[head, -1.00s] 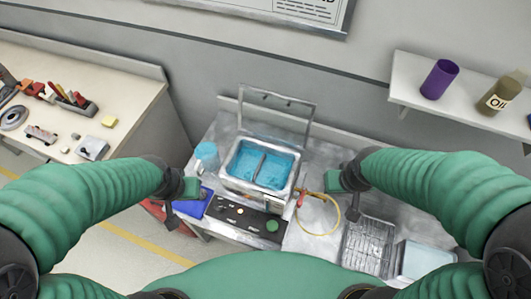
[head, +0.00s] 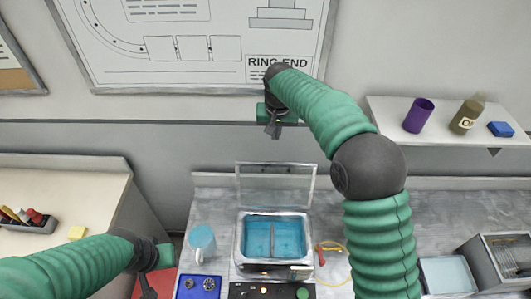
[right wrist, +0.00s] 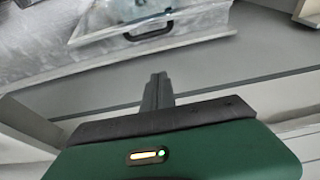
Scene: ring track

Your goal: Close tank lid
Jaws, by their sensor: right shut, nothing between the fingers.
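The tank (head: 238,240) is a metal bath with blue liquid in two parts, on the grey bench in the head view. Its clear, metal-framed lid (head: 276,184) stands open, upright along the tank's back edge. In the right wrist view the lid (right wrist: 140,22) shows at the top with a black handle (right wrist: 150,29). My right gripper (head: 273,131) is raised above and behind the lid, against the wall, apart from it. Its fingers (right wrist: 157,88) are shut and empty. My left gripper (head: 160,262) hangs left of the bench; its jaws are unclear.
A light blue jug (head: 201,243) and a blue tray (head: 198,287) are left of the tank. A yellow cable loop (head: 333,254) lies right of it. A wall shelf (head: 390,112) holds a purple cup (head: 418,116) and an oil bottle (head: 466,116). A control panel (head: 245,291) is in front.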

